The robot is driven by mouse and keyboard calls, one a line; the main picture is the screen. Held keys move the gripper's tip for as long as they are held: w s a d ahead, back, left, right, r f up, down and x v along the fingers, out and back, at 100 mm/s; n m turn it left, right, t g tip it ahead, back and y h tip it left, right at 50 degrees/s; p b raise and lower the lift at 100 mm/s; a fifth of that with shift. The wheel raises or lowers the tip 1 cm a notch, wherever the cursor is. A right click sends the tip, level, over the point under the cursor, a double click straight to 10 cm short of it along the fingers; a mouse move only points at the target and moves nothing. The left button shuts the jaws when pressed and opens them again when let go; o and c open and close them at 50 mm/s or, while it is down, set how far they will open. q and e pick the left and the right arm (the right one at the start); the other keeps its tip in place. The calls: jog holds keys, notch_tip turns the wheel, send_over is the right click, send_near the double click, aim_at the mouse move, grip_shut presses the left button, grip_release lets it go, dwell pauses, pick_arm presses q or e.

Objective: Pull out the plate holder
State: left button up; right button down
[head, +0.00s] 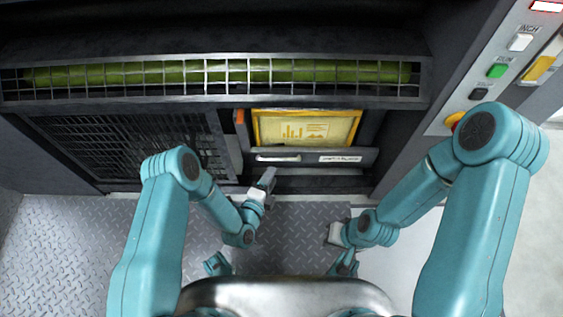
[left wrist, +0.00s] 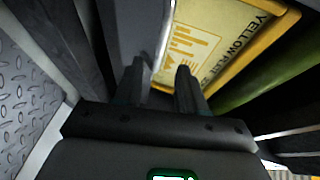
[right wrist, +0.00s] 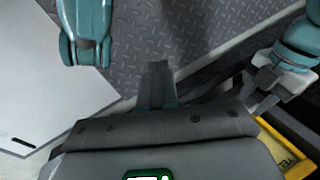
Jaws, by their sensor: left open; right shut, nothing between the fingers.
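The plate holder (head: 310,167) is a dark drawer-like unit low in the machine front, with a pale bar handle (head: 278,158) and a white label. A yellow-framed plate (head: 305,128) with a chart print sits in it. My left gripper (head: 268,178) is just in front of the handle, fingers open. In the left wrist view, a bright metal edge, likely the handle (left wrist: 164,40), shows between and beyond the fingertips (left wrist: 158,80); I cannot tell whether they touch it. My right gripper (right wrist: 157,80) is shut and empty, lower right of the holder.
A green roller (head: 300,72) lies behind a wire guard above. A dark grille (head: 130,140) is on the left. A control panel with buttons (head: 497,70) stands at the right. The tread-plate floor (head: 60,250) in front is mostly clear.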

pick_arm(q)
jog(key=b+x, duration=0.3)
jog(key=x, duration=0.6)
grip_shut()
pick_arm(e)
jog(key=shift+t, duration=0.5)
jog(key=w+f, duration=0.2)
jog(key=f, duration=0.1)
jog(key=shift+w+d+f, duration=0.1)
jog(key=shift+w+f, duration=0.2)
